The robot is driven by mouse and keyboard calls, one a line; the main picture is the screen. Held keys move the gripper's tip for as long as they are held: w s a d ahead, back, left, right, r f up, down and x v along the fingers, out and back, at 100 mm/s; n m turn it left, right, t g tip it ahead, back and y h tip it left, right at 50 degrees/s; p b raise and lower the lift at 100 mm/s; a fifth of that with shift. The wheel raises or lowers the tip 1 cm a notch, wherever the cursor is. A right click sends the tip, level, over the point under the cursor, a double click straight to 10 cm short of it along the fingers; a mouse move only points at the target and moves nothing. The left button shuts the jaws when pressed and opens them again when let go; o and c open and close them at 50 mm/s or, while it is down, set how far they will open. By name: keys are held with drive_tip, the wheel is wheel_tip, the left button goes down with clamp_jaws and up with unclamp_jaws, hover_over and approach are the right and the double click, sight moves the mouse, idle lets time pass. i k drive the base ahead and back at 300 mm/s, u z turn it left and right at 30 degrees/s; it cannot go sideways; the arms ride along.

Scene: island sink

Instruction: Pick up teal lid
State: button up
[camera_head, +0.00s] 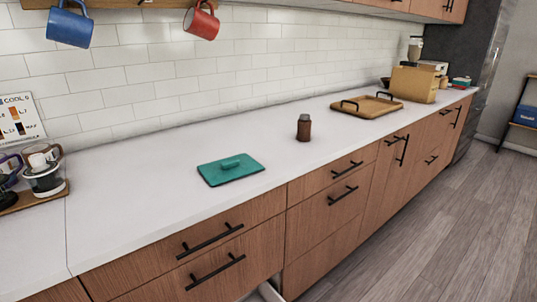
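The teal lid (231,173) lies flat on the white countertop, close to its front edge and left of the picture's middle. It is a flat rectangle with a small raised teal handle on top. Nothing covers it and nothing touches it. My gripper is not in view.
A small brown jar (304,128) stands right of the lid. A wooden tray (367,106) with black handles lies farther right, before a tan box (414,84). Glass mugs (45,178) stand on a board at the left. Blue (69,27) and red (202,21) mugs hang above.

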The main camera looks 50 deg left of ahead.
sight(219, 172)
drive_tip(key=i, duration=2.55)
drive_tip(key=u, duration=2.8)
drive_tip(key=i, duration=0.5)
drive_tip(key=z, duration=0.1)
